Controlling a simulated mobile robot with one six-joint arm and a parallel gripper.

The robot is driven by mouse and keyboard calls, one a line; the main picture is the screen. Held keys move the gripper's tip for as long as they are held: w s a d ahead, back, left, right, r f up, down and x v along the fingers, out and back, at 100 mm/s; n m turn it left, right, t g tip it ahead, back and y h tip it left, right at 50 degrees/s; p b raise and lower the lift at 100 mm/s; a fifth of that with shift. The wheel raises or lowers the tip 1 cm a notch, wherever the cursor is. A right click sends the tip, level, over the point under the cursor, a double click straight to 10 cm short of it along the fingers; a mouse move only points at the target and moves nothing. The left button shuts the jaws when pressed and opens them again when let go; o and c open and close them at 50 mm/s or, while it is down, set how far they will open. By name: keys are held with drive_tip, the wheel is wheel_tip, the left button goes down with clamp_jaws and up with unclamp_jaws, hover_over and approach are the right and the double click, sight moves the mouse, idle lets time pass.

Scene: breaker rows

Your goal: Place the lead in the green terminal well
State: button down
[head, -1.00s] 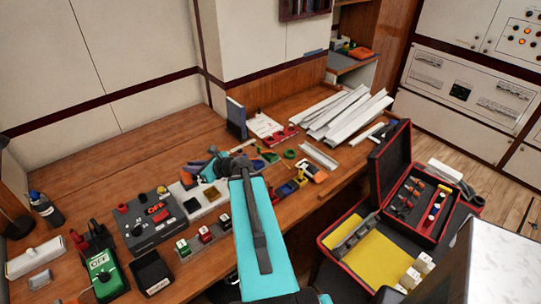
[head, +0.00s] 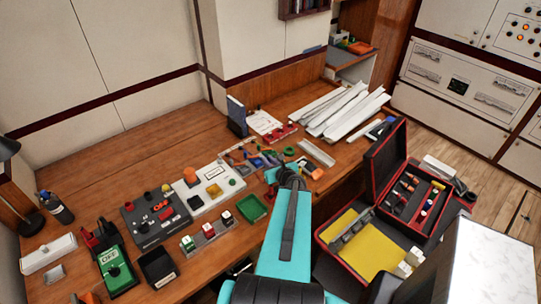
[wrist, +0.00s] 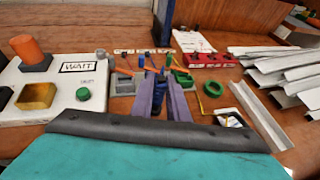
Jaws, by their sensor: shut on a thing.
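My gripper (wrist: 165,98) is low over the desk in the wrist view, its two purple-blue fingers close together. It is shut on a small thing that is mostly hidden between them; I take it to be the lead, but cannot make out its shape. A small green block (wrist: 184,79), possibly the green terminal well, stands just beyond and right of the fingertips. A grey block (wrist: 122,81) is to their left. I cannot tell whether the held thing touches either block. In the head view my gripper (head: 290,172) is partly hidden by my arm.
A white board (head: 218,194) with an orange cylinder (head: 190,174) lies to the left. A green tray (head: 253,208) is nearer. Thin coloured pieces (wrist: 125,68) lie beyond the fingers. A green ring (wrist: 213,88) and white channels (wrist: 275,70) are right. An open red case (head: 408,185) stands further right.

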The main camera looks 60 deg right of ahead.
drive_tip(key=shift+w+d+f, duration=0.1)
idle(0.3)
drive_tip(key=shift+w+d+f+b, duration=0.25)
drive_tip(key=shift+d+b, duration=0.2)
drive_tip(key=shift+b, duration=0.4)
drive_tip(key=w+d+b, duration=0.1)
drive_tip(key=b, duration=0.2)
drive_tip(key=shift+d+b, duration=0.3)
drive_tip(key=d+b, duration=0.1)
drive_tip(key=b, duration=0.3)
drive_tip(key=shift+w+b, duration=0.35)
drive_tip(key=shift+b, duration=0.05)
drive_tip(key=d+b, duration=0.1)
drive_tip(key=b, duration=0.5)
drive_tip(key=shift+w+f, duration=0.1)
drive_tip(key=shift+w, duration=0.05)
drive_tip(key=w+d, duration=0.5)
drive_tip(key=d, duration=0.4)
drive_tip(key=shift+f, duration=0.3)
drive_tip(key=shift+w+d, duration=0.1)
